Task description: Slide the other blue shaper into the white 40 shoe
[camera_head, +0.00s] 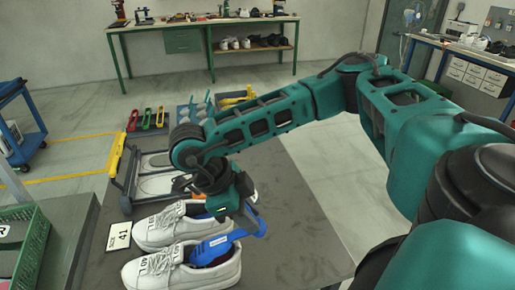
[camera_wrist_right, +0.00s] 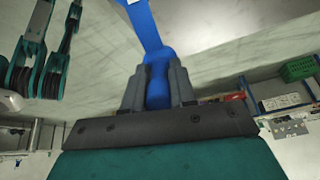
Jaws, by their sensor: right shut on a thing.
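My right gripper (camera_head: 246,208) is shut on a blue shaper (camera_head: 214,246), above the right side of the near white shoe (camera_head: 182,270). The shaper's front part lies at that shoe's opening; how deep it sits I cannot tell. In the right wrist view, the fingers (camera_wrist_right: 158,90) clasp the blue shaper (camera_wrist_right: 144,25), which extends away from them. A second white shoe (camera_head: 165,225) lies just behind, partly hidden by my arm. A mark like 40 shows upside down on the near shoe's tongue. My left gripper is not in view.
A card reading 41 (camera_head: 119,236) lies left of the shoes. Behind stand a grey rack (camera_head: 124,185) with pale soles, and red, green and yellow tools (camera_head: 146,118). A green crate (camera_head: 32,245) is at left. The table's right side (camera_head: 290,220) is clear.

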